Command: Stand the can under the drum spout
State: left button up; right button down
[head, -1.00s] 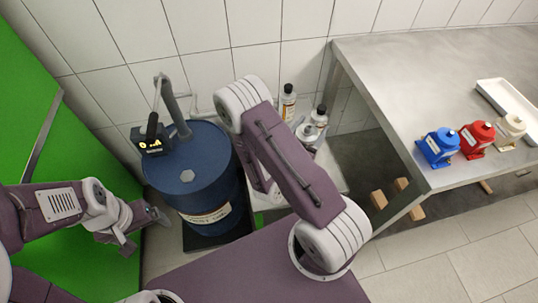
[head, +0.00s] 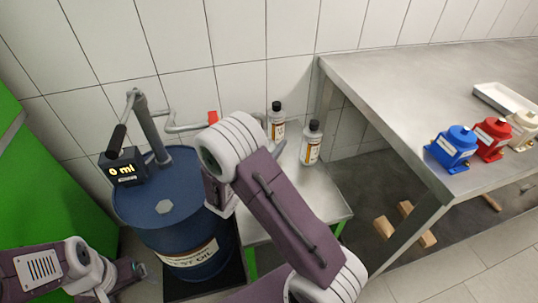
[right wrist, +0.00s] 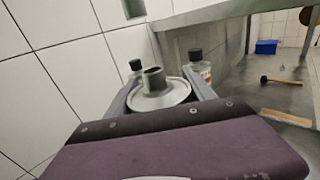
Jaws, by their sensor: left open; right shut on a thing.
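In the head view my right arm hides the can and gripper. The blue drum (head: 150,212) stands on a dark base, with a pump and a "0 ml" display on top. Its grey spout pipe (head: 182,127) runs right toward my right arm, and a red piece shows at its end. I cannot tell how the can lies relative to the spout. My left gripper (head: 138,271) is open and empty at lower left.
Two labelled bottles (head: 311,143) (head: 277,121) stand on a low metal table (head: 325,205) right of the drum. The steel bench (head: 400,110) at right carries blue, red and cream pumps and a white tray. Wooden blocks lie under it. A green panel (head: 40,190) is at left.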

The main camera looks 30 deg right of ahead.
notch_tip(320, 180, down, 4)
jog(key=shift+w+f+b, duration=0.1)
jog(key=shift+f+b, duration=0.05)
jog(key=shift+b, duration=0.8)
jog(key=shift+c, duration=1.8)
grip_release()
jog(key=shift+r, duration=0.25)
jog(key=p+v, duration=0.2)
jog(key=v, duration=1)
